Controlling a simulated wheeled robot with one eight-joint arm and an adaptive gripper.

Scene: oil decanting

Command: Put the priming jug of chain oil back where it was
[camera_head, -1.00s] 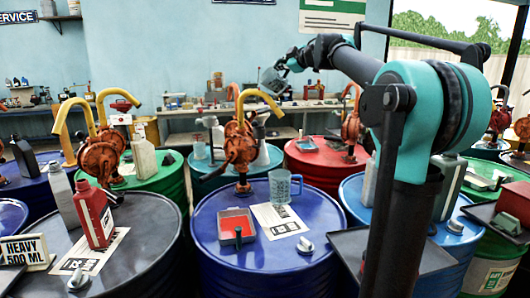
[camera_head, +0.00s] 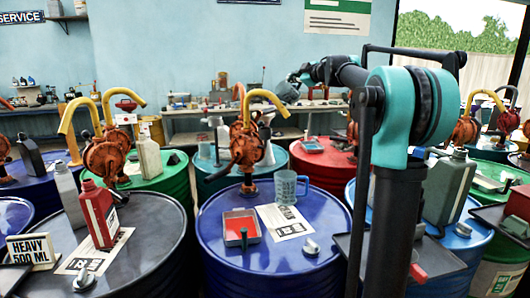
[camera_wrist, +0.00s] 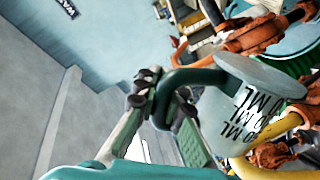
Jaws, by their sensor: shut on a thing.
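My gripper (camera_wrist: 166,98) is shut on the handle of a grey-teal jug (camera_wrist: 238,88) with ML markings on its side. In the wrist view the jug lies tilted in the picture, its wall toward the right. In the head view my gripper (camera_head: 301,76) is far out on the arm, and the small grey jug (camera_head: 287,91) hangs at it, in the air beyond the blue drum (camera_head: 215,268). What is in the jug cannot be seen. A clear blue measuring jug (camera_head: 286,188) stands on a printed sheet (camera_head: 287,222) on that drum.
A tray with red inside (camera_head: 241,228) and an orange pump with a yellow spout (camera_head: 246,147) are on the blue drum. A black drum (camera_head: 150,235) with a red bottle (camera_head: 98,213) stands left. Other drums with pumps and bottles crowd both sides. A workbench (camera_head: 185,138) runs behind.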

